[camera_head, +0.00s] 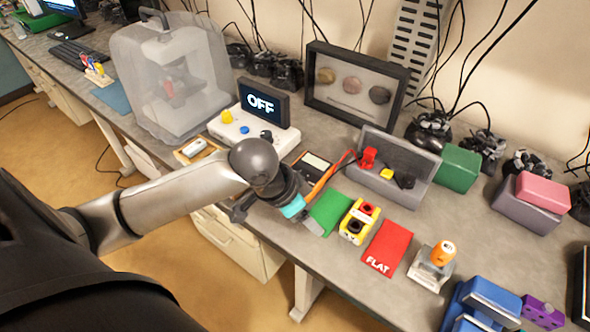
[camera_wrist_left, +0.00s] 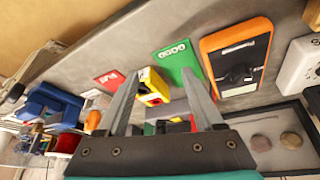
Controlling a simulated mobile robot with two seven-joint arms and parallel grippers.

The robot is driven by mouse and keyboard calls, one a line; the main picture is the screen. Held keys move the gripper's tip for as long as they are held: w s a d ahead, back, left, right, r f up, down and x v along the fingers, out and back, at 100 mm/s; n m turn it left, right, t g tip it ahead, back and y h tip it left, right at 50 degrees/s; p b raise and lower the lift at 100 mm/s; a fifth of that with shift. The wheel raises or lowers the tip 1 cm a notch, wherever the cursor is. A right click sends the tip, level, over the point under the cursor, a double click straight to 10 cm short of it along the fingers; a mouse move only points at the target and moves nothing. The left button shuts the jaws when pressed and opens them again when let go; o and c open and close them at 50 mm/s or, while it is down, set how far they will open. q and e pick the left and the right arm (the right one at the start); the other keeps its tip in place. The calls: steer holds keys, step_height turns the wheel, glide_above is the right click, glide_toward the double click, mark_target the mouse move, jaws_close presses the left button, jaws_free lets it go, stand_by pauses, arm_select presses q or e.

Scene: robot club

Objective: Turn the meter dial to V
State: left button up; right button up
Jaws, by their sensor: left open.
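The meter (camera_wrist_left: 236,58) shows in the left wrist view as an orange-edged body with a black face, right of my left gripper's fingers. Its black dial (camera_wrist_left: 238,76) sits mid-face; the dial's marks are too small to read. In the head view the meter (camera_head: 313,167) lies on the bench, partly hidden behind my left wrist. My left gripper (camera_head: 309,226) is open and over the bench's front part, near a green card. In the left wrist view its two fingers (camera_wrist_left: 158,78) are spread, with nothing gripped. My right gripper is not in view.
A yellow block (camera_head: 359,221) stands between the green card (camera_head: 331,208) and the red FLAT card (camera_head: 388,248). Behind is a grey tray (camera_head: 413,189) with small parts. A white box with an OFF screen (camera_head: 264,100) stands left of the meter. An orange-handled stamp (camera_head: 443,253) is at right.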

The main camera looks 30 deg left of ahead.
arm_select(q)
steer(key=w+a+r+n+y, duration=0.1)
steer(key=w+a+r+n, duration=0.3)
steer(key=a+r, duration=0.75)
steer(key=shift+m, duration=0.7)
steer(key=x, duration=0.5)
steer(key=b+x, duration=0.1)
steer(key=x, duration=0.9)
steer(key=shift+w+f+b, duration=0.25)
steer(key=shift+w+b, duration=0.15)
steer(key=shift+w, duration=0.05)
jaws_close()
